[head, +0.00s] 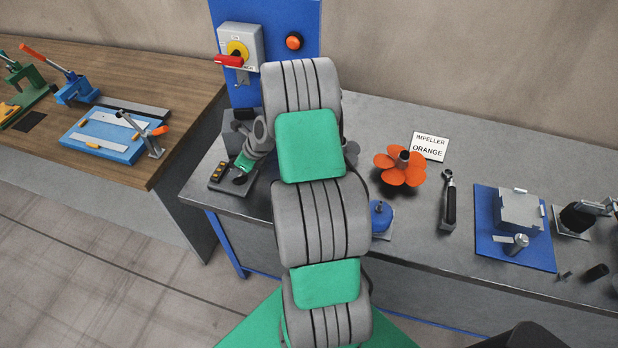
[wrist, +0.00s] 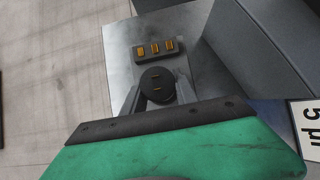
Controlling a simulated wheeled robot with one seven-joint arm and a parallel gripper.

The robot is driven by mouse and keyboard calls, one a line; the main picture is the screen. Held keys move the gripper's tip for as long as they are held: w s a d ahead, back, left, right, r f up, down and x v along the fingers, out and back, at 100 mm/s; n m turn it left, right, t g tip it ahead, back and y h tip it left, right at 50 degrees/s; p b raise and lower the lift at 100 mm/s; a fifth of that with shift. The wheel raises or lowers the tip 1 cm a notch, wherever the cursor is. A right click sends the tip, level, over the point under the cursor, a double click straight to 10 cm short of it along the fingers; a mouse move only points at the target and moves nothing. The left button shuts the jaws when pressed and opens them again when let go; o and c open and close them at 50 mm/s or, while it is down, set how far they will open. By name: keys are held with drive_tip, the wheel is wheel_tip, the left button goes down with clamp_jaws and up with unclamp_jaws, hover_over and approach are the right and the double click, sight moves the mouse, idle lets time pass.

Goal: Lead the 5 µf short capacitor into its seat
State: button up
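The capacitor, a short black cylinder (wrist: 157,85) with two small slit-like marks on its end, is between my gripper's fingers in the wrist view. My gripper (wrist: 158,93) appears shut on it, one grey finger against each side. In the head view, my gripper (head: 239,172) is low over a small grey plate (head: 217,185) at the left end of the bench. No seat opening shows; the capacitor and gripper cover that part. I cannot tell whether the capacitor touches the plate.
A black block with three orange contacts (wrist: 155,49) stands on the plate just beyond the capacitor. A label reading "5 µ" (wrist: 308,124) is at the right edge. A blue switch panel (head: 285,25) rises behind. An orange impeller (head: 400,172) stands further right.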

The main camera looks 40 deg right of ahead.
drive_tip(key=shift+s+f, duration=0.15)
drive_tip(key=shift+c, duration=1)
drive_tip(key=o, duration=0.4)
drive_tip(key=c, duration=0.5)
drive_tip(key=o, duration=0.4)
drive_tip(key=shift+o, duration=0.8)
drive_tip(key=shift+d+r, duration=0.15)
drive_tip(key=shift+r, duration=0.1)
drive_tip(key=o, duration=0.9)
drive_tip(key=v, duration=0.3)
drive_tip(key=shift+r, duration=0.15)
drive_tip(key=shift+c, duration=0.2)
drive_tip(key=v, duration=0.3)
drive_tip(key=shift+s+r, duration=0.15)
drive_tip(key=shift+r, duration=0.05)
